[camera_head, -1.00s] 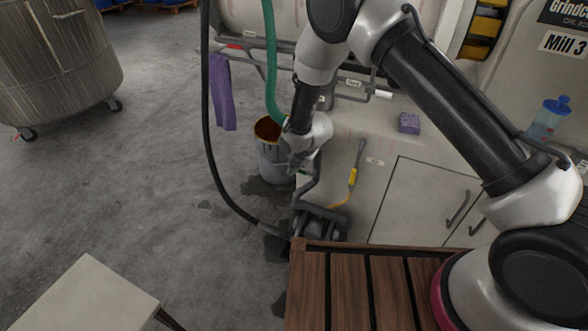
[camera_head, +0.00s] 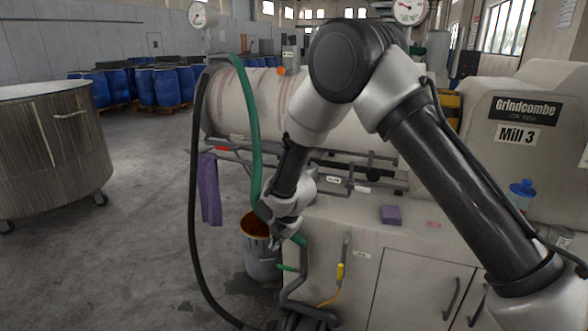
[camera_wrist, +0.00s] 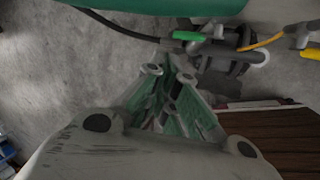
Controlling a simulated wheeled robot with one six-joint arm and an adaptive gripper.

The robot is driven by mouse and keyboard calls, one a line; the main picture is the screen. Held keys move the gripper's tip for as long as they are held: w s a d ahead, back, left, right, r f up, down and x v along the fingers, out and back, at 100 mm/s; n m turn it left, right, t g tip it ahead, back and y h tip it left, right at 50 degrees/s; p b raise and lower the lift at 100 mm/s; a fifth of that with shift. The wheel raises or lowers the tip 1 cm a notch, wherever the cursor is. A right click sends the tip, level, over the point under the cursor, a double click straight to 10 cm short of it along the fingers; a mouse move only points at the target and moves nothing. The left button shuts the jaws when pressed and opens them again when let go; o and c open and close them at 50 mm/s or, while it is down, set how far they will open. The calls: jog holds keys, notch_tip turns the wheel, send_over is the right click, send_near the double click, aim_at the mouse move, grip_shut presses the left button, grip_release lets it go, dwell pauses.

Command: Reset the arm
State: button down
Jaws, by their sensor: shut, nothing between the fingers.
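My gripper (camera_head: 286,236) hangs at the end of my bent arm in the head view, beside the bucket (camera_head: 262,262) and in front of the mill's cabinet. In the wrist view my gripper (camera_wrist: 170,80) is shut, with nothing between its fingers. The green hose (camera_head: 256,140) runs down close to my wrist and the bucket; whether it touches my arm I cannot tell. A green hose also crosses the top of the wrist view (camera_wrist: 170,5).
Mill 3 (camera_head: 515,105) stands behind my arm. A purple sponge (camera_head: 390,214) and a blue-capped bottle (camera_head: 521,194) rest on its ledge. A purple cloth (camera_head: 209,188) hangs from the rail. A black hose (camera_head: 193,190) hangs left of it. A large vat (camera_head: 45,150) stands left on open floor.

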jog(key=s+d+m+g+h, duration=0.3)
jog(key=s+d+m, duration=0.5)
jog(key=d+m, duration=0.1)
jog(key=s+d+r+m+t, duration=0.1)
jog(key=s+d+r+m, duration=0.6)
jog(key=d+r, duration=0.4)
jog(key=s+d+r+m+t, duration=0.1)
jog(key=s+d+r+m, duration=0.5)
jog(key=d+r, duration=0.5)
jog(key=s+d+r+m+t, duration=0.2)
jog(key=s+d+r+m, duration=0.5)
jog(key=s+d+r, duration=0.3)
jog(key=shift+d+r+m, duration=0.3)
jog(key=shift+d+r, duration=0.45)
jog(key=shift+d, duration=0.35)
